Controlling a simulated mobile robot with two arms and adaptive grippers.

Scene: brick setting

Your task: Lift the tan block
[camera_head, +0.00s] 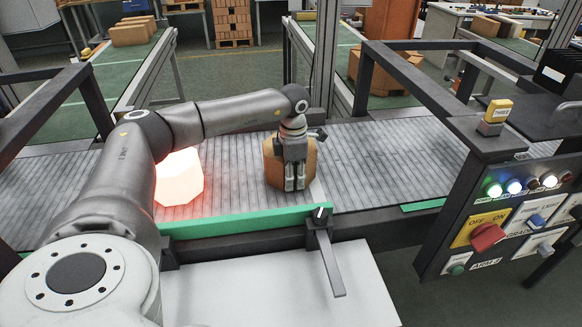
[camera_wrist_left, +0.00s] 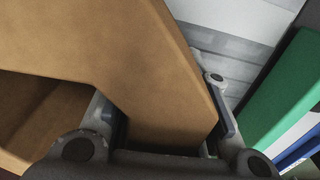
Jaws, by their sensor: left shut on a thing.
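The tan block (camera_head: 273,168) is on the grey slatted conveyor (camera_head: 235,150), near the middle of the head view. My left gripper (camera_head: 294,182) comes down on its near side and hides part of it. In the left wrist view the tan block (camera_wrist_left: 165,90) fills much of the picture, with a wall of it between the two fingers (camera_wrist_left: 165,125). The gripper is shut on this wall. A hollow shows at the block's left. I cannot tell whether the block's underside touches the conveyor. My right gripper is not in view.
A glowing orange-white block (camera_head: 180,178) sits left on the conveyor, beside my left arm. A green rail (camera_head: 245,221) edges the conveyor, with a metal lever (camera_head: 328,262) on it. Dark frames and a control panel (camera_head: 510,215) stand at right.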

